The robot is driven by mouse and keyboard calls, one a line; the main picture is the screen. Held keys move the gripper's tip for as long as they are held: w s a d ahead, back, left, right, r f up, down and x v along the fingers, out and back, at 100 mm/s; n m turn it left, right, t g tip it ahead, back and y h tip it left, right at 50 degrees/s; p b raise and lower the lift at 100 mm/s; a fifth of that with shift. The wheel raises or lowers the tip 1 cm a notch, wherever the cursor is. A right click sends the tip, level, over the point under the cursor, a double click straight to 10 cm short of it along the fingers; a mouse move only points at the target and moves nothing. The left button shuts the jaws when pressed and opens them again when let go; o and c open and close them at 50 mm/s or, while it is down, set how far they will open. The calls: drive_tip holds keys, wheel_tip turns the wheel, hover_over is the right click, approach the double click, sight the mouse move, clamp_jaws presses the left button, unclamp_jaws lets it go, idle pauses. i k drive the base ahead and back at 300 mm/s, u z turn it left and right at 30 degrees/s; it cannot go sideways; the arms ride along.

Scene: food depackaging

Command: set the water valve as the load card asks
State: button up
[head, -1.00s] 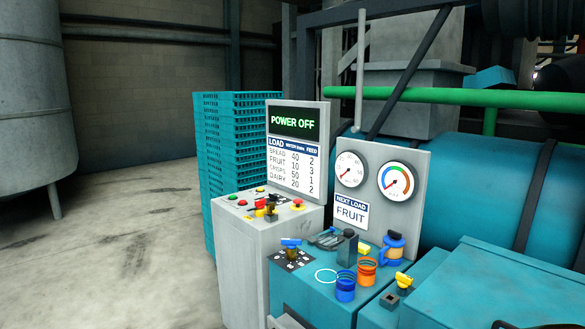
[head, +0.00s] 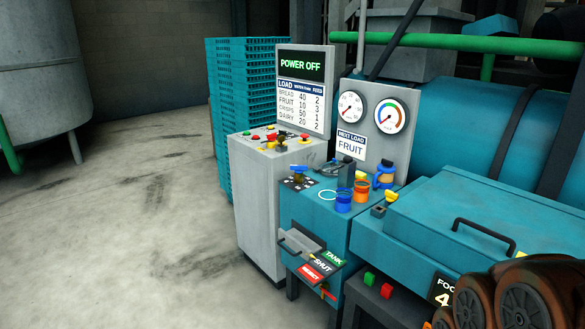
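The load card (head: 351,145) on the grey gauge panel reads NEXT LOAD FRUIT. The load table (head: 303,101) beside it lists FRUIT with water 10 and feed 3. A blue-handled valve (head: 299,174) sits on a black marked plate at the left of the teal bench top; its marks are too small to read. A second blue-and-orange fitting (head: 384,175) stands by the gauge panel. I cannot tell for sure which is the water valve. Two round gauges (head: 350,107) (head: 390,116) have needles low on their dials. My gripper is not in view; only brown arm links show at lower right.
The screen (head: 302,64) reads POWER OFF. A grey cabinet (head: 262,205) with coloured buttons stands left of the teal bench (head: 318,220). Blue (head: 343,203) and orange rings, a TANK/SHUT/REJECT sign (head: 321,265) and a handled lid (head: 490,225) are near. Open floor lies left.

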sight(299, 169)
drive_tip(key=u, duration=0.75)
drive_tip(key=i, duration=0.7)
drive_tip(key=u, duration=1.15)
drive_tip(key=i, duration=1.2)
drive_tip(key=z, duration=0.65)
drive_tip(key=i, duration=1.05)
drive_tip(key=z, duration=0.95)
